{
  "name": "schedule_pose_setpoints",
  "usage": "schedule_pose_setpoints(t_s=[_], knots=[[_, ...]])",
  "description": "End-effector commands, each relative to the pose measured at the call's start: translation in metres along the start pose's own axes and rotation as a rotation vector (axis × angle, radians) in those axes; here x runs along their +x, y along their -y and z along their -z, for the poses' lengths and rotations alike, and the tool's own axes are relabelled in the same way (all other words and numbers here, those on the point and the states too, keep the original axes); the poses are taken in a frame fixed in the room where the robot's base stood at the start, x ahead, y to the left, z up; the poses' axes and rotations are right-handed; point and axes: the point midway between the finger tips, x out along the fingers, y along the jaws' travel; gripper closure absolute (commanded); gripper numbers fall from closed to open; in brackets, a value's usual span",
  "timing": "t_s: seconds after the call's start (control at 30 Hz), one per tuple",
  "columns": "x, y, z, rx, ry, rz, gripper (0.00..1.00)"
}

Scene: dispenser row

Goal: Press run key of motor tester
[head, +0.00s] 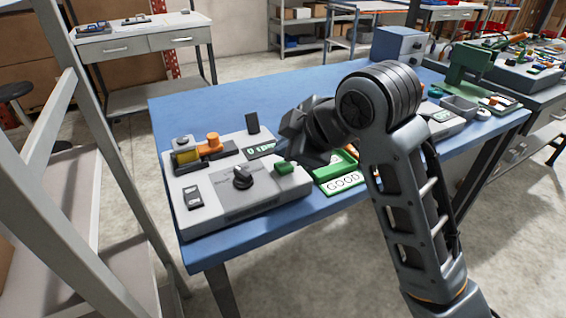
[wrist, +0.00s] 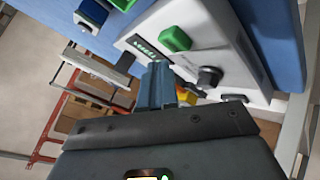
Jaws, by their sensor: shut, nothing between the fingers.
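The motor tester (head: 235,205) is a light grey box on the left part of the blue table, with a black knob (head: 242,177), a small display (head: 261,150) and a green key (head: 284,168) at its right side. An orange and yellow part (head: 200,150) sits at its back left. In the wrist view the green key (wrist: 175,38), the knob (wrist: 209,76) and the display (wrist: 143,46) show beyond my gripper (wrist: 157,72). My gripper is shut and empty, apart from the green key. In the head view my arm hides the fingertips.
A green tray marked GOOD (head: 342,182) lies right of the tester, partly behind my arm. A black upright piece (head: 252,123) stands behind the tester. A blue-grey box (head: 398,46) and a green machine (head: 468,66) stand farther right. The blue table (head: 190,105) is bare at its back left.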

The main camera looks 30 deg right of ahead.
Motion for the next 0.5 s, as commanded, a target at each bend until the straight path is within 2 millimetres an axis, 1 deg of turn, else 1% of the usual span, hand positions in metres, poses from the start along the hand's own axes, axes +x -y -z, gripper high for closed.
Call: schedule_pose_setpoints(t_s=[0.23, 0.5], knots=[[0.0059, 0.0045, -0.0044, 0.002, 0.000, 0.001, 1.00], [0.0058, 0.0043, -0.0043, 0.001, 0.000, 0.000, 1.00]])
